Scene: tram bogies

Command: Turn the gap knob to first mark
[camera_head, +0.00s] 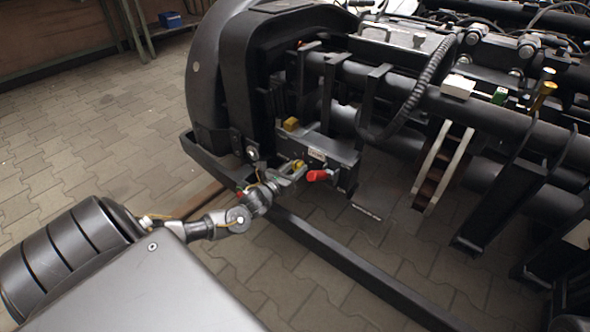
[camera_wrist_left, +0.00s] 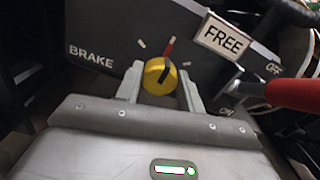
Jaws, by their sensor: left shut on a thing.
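The yellow round knob (camera_wrist_left: 160,77) sits on the dark panel (camera_wrist_left: 105,40) and carries a black pointer bar. The bar leans up and slightly right, towards a red stroke with a pale end. One short white mark lies up and left of the knob, another to its right. In the head view the knob (camera_head: 298,164) shows small at the panel's front. My left gripper (camera_head: 288,176) reaches it from the lower left. In the wrist view its two fingers (camera_wrist_left: 160,85) are shut on the knob from both sides. My right gripper is in neither view.
A red lever (camera_wrist_left: 292,94) sticks out close to the right of my left gripper; it also shows in the head view (camera_head: 318,175). A white FREE plate (camera_wrist_left: 216,33) is above it, with OFF and ON lettering nearby. A dark rail (camera_head: 345,262) runs below.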

